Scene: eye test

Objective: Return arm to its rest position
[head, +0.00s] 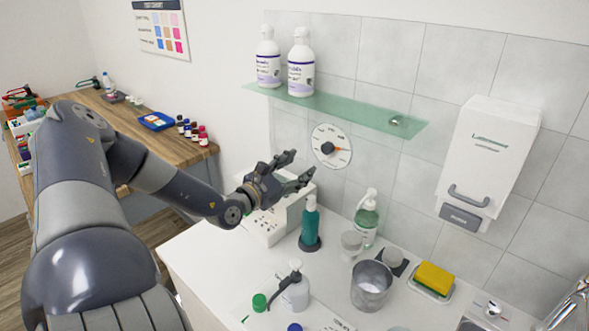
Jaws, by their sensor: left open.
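My left arm comes in from the left and reaches over the white counter (200,250). Its gripper (300,168) is open and empty, with its fingers pointing right toward the tiled wall. It is in front of and partly over a white device (267,227) on the counter, hiding part of it. A teal bottle (310,222) on a dark base stands just below the fingers in the picture. My right gripper is not in view.
A glass shelf (350,112) with two white bottles stands out above the gripper. A wall dial (331,147) is just beyond the fingers. A pump bottle (366,218), metal cup (371,286), sponge (435,277) and spray bottle (294,292) crowd the counter. A wooden bench (125,118) is behind.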

